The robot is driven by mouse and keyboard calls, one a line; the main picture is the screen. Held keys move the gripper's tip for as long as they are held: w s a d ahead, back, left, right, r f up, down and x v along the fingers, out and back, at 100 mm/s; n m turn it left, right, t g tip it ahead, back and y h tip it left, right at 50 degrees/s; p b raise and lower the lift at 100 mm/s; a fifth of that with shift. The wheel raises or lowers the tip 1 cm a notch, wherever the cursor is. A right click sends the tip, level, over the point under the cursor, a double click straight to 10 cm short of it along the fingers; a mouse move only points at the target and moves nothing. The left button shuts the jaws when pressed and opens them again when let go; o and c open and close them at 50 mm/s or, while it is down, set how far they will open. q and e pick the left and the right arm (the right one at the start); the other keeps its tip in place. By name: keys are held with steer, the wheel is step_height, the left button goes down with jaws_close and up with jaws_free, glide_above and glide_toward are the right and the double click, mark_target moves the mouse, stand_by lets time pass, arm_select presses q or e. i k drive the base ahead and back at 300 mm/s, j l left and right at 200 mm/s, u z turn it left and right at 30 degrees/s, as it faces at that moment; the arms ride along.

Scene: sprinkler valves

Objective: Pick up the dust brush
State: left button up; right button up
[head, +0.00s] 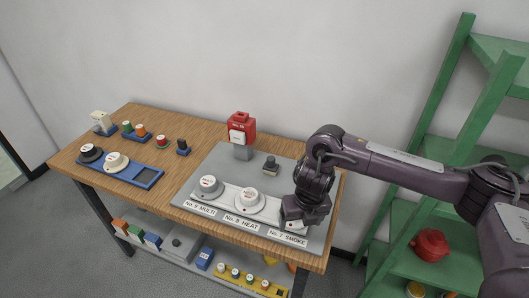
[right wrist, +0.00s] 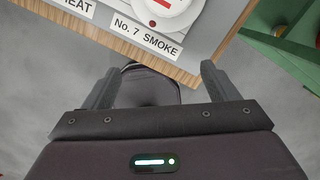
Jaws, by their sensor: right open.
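I cannot pick out the dust brush for certain. A small dark and tan object (head: 270,165) stands on the grey panel behind the white detectors, and a small black piece on a blue base (head: 183,147) stands further left; both are too small to identify. My right gripper (head: 304,217) is over the panel's right front, hiding the No. 7 SMOKE position from the head. In the right wrist view its two fingers (right wrist: 160,70) are apart with nothing gripped. A white detector (right wrist: 163,8) and its label lie beyond the fingertips. My left gripper is out of view.
The grey panel (head: 222,158) covers the right of the wooden table (head: 145,117). A red call box (head: 241,128) rises at its back. A blue tray (head: 147,176) and small parts are at left. A green shelf (head: 408,215) stands to the right.

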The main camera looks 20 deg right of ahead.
mark_target(270, 167)
steer(key=i, duration=1)
